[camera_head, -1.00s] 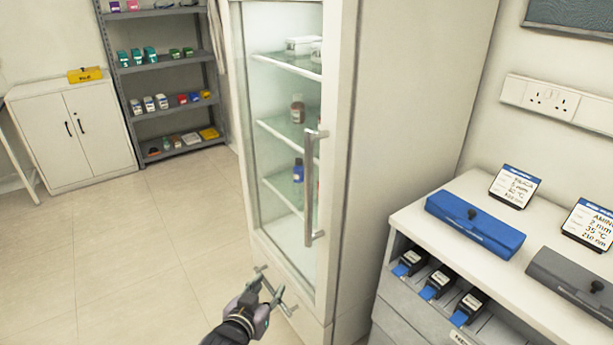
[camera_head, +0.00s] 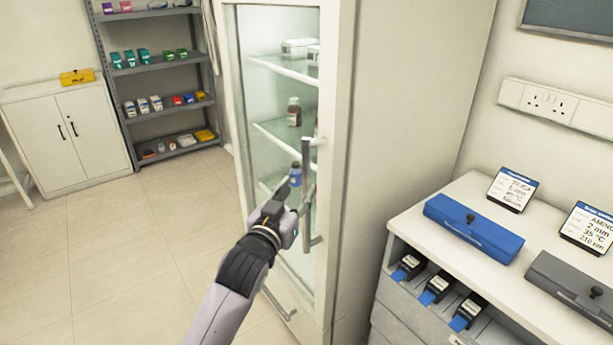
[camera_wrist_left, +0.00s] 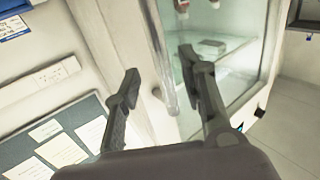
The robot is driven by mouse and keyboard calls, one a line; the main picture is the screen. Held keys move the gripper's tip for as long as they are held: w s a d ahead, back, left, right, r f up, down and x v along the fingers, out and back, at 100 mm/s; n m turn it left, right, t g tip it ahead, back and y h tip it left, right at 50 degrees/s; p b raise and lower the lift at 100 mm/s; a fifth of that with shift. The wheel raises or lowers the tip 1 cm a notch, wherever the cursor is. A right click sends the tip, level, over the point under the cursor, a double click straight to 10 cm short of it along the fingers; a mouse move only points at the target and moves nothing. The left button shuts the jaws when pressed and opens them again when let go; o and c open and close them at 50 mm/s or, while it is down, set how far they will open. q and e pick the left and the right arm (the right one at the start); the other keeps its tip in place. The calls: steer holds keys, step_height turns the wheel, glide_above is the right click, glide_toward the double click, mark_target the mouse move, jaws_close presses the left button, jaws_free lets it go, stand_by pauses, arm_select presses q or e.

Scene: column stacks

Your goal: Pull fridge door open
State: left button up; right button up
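The fridge (camera_head: 382,130) stands in the middle of the head view, with its glass door (camera_head: 262,110) shut. A vertical metal bar handle (camera_head: 307,165) runs along the door's right side. My left gripper (camera_head: 296,196) is at the handle's middle to lower part and covers some of it. In the left wrist view my left gripper (camera_wrist_left: 160,75) is open, its two fingers spread apart. The handle (camera_wrist_left: 166,85) shows in the gap between them. I cannot tell whether a finger touches it. My right gripper is in neither view.
A lower horizontal handle (camera_head: 279,304) sits below the glass door. A white counter (camera_head: 400,222) with a blue case (camera_head: 473,226) stands close on the right. A white cabinet (camera_head: 60,140) and grey shelves (camera_head: 172,122) stand at the back left. The floor (camera_head: 120,240) left of the fridge is clear.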

mark_target(305, 181)
arm_select(q)
steer(key=x, duration=0.6)
steer(key=shift+w+d, duration=0.15)
steer(key=shift+w, duration=0.15)
steer(key=shift+c, duration=0.2)
jaws_close()
stand_by(0.4)
